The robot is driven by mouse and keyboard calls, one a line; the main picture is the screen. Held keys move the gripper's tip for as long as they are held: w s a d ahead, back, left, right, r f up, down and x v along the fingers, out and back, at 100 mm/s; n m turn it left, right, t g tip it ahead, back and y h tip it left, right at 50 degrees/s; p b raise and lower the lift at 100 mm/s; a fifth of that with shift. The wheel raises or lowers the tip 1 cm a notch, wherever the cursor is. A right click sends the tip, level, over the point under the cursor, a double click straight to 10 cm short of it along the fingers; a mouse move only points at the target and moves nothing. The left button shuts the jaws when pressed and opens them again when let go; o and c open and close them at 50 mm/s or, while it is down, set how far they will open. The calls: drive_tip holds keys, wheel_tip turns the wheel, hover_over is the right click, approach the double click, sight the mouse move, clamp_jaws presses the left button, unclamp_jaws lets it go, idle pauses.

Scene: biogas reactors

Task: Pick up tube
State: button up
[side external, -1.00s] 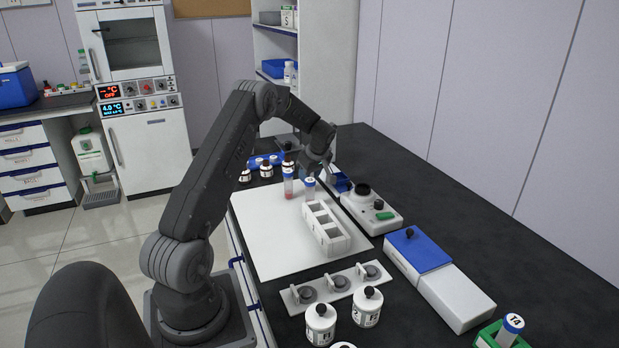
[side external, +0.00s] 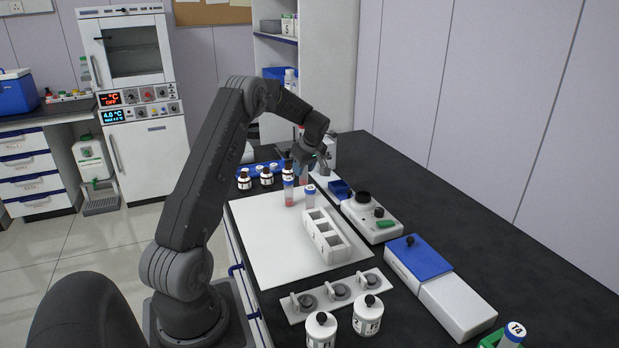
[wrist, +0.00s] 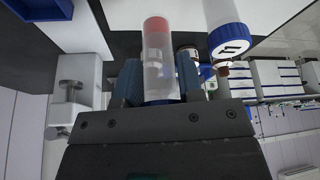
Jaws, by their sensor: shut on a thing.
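My gripper (wrist: 158,84) is shut on a clear tube (wrist: 158,52), with one blue finger pad on each side of it. The tube has red contents at the end away from the gripper and a blue part by the jaws. In the side view my gripper (side external: 310,164) is above the far part of the white mat (side external: 262,240); the held tube is mostly hidden there. A blue-capped tube marked T1 (wrist: 228,38) is close beside the held one in the wrist view.
A white rack with square openings (side external: 325,238) lies on the mat. A white device with a black knob (side external: 372,217) is to its right. Small dark-capped bottles (side external: 244,181) stand beyond the mat. Tube T4 (side external: 513,334) is in a green holder at the near right.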

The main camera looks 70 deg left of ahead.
drive_tip(key=s+a+r, duration=0.2)
drive_tip(key=s+r, duration=0.4)
drive_tip(key=s, duration=0.3)
drive_tip(key=w+d+r+m+t, duration=0.15)
drive_tip(key=w+d+m, duration=0.45)
drive_tip(key=w+d, duration=1.4)
drive_tip(key=shift+t, duration=0.45)
drive_tip(key=shift+w+x, duration=0.2)
drive_tip(key=shift+x, duration=1.5)
drive_tip(key=shift+w+x, duration=0.2)
drive_tip(key=shift+x, duration=1.55)
drive_tip(key=shift+f, duration=0.15)
drive_tip(key=shift+s+d+f, duration=0.1)
drive_tip(key=shift+f, duration=0.2)
drive_tip(key=shift+r, duration=0.1)
wheel_tip(320, 180, up, 8)
drive_tip(key=shift+r, duration=0.2)
idle(0.3)
